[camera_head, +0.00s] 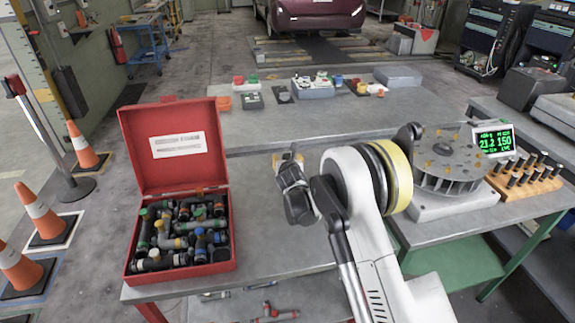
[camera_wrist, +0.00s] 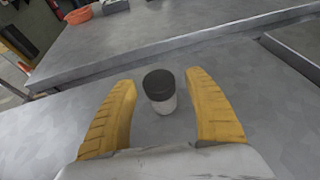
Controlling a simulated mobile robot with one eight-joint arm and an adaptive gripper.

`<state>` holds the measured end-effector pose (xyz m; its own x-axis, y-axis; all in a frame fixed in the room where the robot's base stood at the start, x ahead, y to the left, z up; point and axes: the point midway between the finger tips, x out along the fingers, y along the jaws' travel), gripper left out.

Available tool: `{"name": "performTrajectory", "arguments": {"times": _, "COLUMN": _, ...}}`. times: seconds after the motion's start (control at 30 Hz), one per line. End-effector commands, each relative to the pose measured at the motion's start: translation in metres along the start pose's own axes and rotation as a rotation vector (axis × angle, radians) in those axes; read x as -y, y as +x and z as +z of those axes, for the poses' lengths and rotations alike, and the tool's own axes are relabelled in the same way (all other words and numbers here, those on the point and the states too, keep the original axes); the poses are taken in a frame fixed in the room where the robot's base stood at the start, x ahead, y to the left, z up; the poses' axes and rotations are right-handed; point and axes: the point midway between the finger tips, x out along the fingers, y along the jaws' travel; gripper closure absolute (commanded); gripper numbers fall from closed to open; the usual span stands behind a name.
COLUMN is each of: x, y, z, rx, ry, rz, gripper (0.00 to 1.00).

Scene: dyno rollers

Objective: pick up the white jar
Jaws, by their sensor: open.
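A white jar (camera_wrist: 162,104) with a dark grey lid (camera_wrist: 158,83) stands upright on the grey metal table in the wrist view. My gripper (camera_wrist: 160,77) is open, with one yellow finger to the left of the jar and the other to its right. Clear gaps show between the jar and both fingers, and the gripper looks empty. In the head view my gripper (camera_head: 291,172) is over the middle of the near table, and I cannot make out the jar there; my arm may hide it.
An open red case (camera_head: 180,270) of pipe fittings stands on the left of the near table (camera_head: 265,245). A round rotary device (camera_head: 447,163) and a small green display (camera_head: 493,140) are at right. A wooden block of dark pegs (camera_head: 524,178) sits beside them. Small items lie on the far table.

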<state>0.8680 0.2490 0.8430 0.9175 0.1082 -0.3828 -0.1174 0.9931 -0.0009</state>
Motion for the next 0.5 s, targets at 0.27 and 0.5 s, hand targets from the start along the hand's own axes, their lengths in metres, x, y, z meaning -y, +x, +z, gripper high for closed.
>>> {"name": "performTrajectory", "arguments": {"times": 0.27, "x": -0.0001, "y": -0.0007, "z": 0.0005, "rx": 0.000, "ry": 0.000, "rz": 0.000, "gripper": 0.90}}
{"name": "performTrajectory", "arguments": {"times": 0.5, "x": -0.0002, "y": -0.0007, "z": 0.0005, "rx": 0.000, "ry": 0.001, "rz": 0.000, "gripper": 0.98}}
